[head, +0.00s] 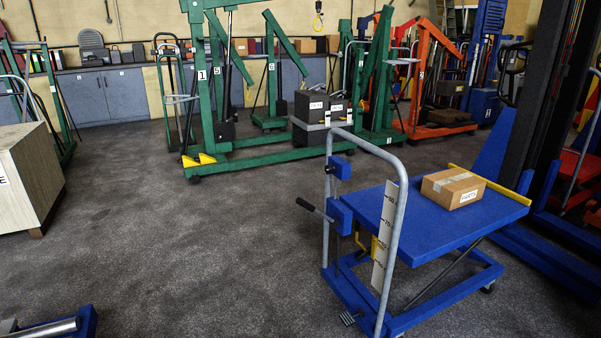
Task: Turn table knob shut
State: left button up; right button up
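A blue lift table (395,215) stands at the right, with a grey tubular push handle (400,235) at its near left end. A small dark knob (329,169) sits by the upper blue block (341,168) on the handle. A lever with a black grip (306,204) sticks out to the left from the lower blue block (340,215). I cannot tell for sure which part is the table knob, or whether it is open or shut. A taped cardboard box (453,187) lies on the tabletop. Neither gripper is in view.
A white scale plate (384,237) and a foot pedal (348,318) are on the table's handle end. Green cranes (270,155) stand behind, and a blue stacker (555,260) is close at right. A wooden crate (25,175) stands left. The floor (190,250) left of the table is clear.

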aim_at(329, 169)
jog(key=u, duration=0.9)
jog(key=i, duration=3.75)
jog(key=z, duration=2)
